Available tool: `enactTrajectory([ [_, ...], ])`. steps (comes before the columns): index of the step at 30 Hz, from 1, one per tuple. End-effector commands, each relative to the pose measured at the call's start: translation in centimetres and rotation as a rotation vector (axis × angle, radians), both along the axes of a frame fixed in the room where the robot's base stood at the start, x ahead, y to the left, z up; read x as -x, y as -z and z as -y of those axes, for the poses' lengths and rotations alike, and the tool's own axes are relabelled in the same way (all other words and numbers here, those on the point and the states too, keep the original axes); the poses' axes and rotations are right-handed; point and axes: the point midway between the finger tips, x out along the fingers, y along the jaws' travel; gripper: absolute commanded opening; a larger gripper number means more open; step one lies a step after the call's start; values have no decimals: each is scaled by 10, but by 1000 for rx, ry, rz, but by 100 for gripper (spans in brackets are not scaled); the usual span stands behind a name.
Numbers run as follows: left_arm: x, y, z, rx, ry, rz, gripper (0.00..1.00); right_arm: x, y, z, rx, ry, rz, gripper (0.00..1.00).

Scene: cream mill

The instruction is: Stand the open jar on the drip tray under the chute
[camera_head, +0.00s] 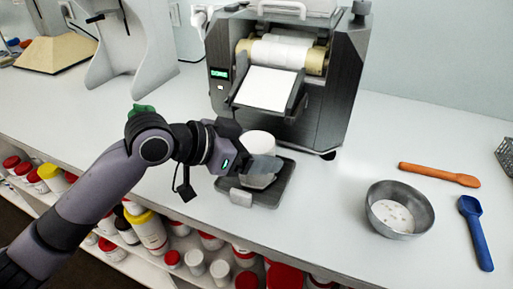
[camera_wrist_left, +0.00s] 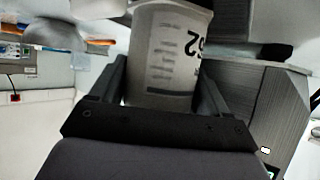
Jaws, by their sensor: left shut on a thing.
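The jar (camera_head: 259,144) is white, with dark printed marks and digits on its side in the left wrist view (camera_wrist_left: 168,55). My left gripper (camera_head: 262,170) is shut on the jar, with one finger on each side in the left wrist view (camera_wrist_left: 163,88). The jar looks about upright over the dark drip tray (camera_head: 278,188), below and in front of the mill's chute (camera_head: 268,88). The gripper hides the jar's lower part, so I cannot tell whether its base touches the tray. My right gripper is not in view.
The dark mill (camera_head: 338,85) stands behind the tray. A metal bowl (camera_head: 418,226) with pale contents, an orange spatula (camera_head: 438,175) and a blue spoon (camera_head: 474,232) lie to the right. Shelves of jars (camera_head: 150,232) are below the counter's front edge.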

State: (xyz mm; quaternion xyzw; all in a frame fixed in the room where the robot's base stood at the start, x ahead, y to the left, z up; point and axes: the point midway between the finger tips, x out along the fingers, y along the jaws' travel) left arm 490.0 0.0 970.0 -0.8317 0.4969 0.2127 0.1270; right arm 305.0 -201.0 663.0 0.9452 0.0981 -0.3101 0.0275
Motion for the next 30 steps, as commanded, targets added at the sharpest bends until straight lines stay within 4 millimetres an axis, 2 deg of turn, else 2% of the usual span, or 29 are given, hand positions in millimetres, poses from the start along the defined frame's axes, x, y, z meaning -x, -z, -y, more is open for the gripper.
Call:
enactTrajectory([
  [11,0,4,0,1,0,2,48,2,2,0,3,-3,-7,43],
  [12,0,3,0,1,0,2,89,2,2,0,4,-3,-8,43],
  [13,0,3,0,1,0,2,99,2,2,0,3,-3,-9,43],
  [22,0,-1,0,1,1,4,100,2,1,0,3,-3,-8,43],
  [26,5,-8,-13,1,-2,4,100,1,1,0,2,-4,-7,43],
  [30,17,-21,-35,-1,-3,5,100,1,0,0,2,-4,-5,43],
])
